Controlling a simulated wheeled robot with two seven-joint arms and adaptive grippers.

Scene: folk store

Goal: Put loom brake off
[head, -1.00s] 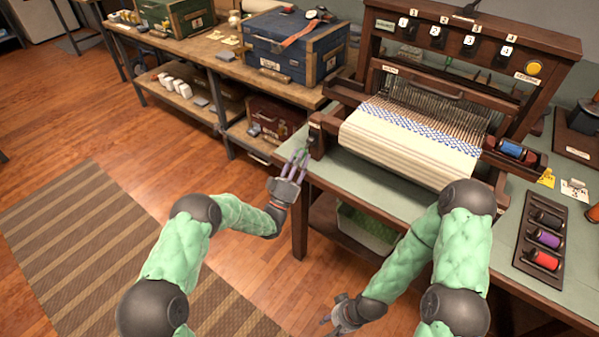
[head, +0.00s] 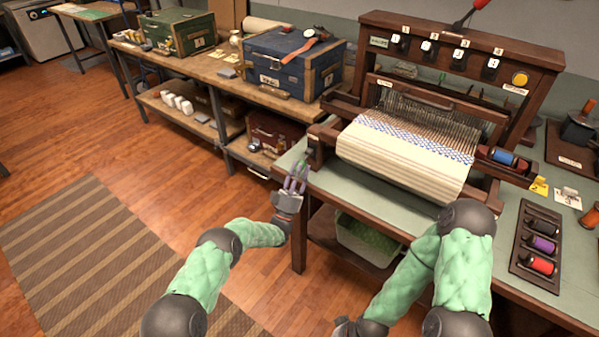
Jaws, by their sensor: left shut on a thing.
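The wooden loom (head: 530,100) stands on a green-topped table, with a cream, blue-patterned cloth (head: 400,150) on its front roller. At its left front corner, a small lever with a green part (head: 303,165), seemingly the brake handle, is mostly hidden by my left gripper (head: 298,176). The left gripper is shut on this lever, beside the loom's left post. The lever's exact angle cannot be made out. My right gripper (head: 347,328) is low at the bottom edge, partly cut off, below the table and away from the loom; its fingers are not clear.
A red-handled lever (head: 478,8) rises above the loom's top beam. A spool tray (head: 541,244) and yellow tag (head: 539,186) lie on the right. A bin (head: 365,240) sits under the table.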

